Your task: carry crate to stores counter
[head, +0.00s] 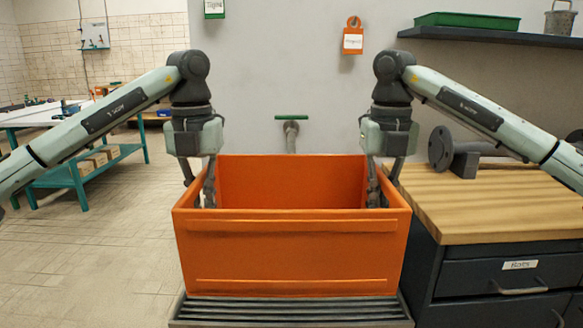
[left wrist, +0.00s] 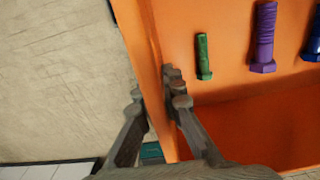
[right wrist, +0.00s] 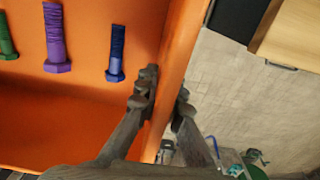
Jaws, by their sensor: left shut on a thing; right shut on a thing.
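An orange open-topped crate (head: 292,248) is right in front of me in the head view, upright. My left gripper (head: 200,190) is shut on the crate's left wall, with one finger inside and one outside; the left wrist view shows the fingers (left wrist: 155,100) on that wall. My right gripper (head: 382,190) is shut on the crate's right wall the same way, and the right wrist view shows its fingers (right wrist: 165,100) there. A green bolt (left wrist: 204,57), a purple bolt (left wrist: 264,38) and a blue bolt (right wrist: 116,53) lie on the crate's floor. The stores counter is not clearly identifiable.
A dark ribbed surface (head: 290,312) shows below the crate; contact is unclear. A wooden-topped drawer cabinet (head: 490,205) stands close on the right, carrying a dark flanged pipe piece (head: 452,155). A teal-legged table (head: 75,175) stands back left. Tiled floor at left (head: 90,260) is clear.

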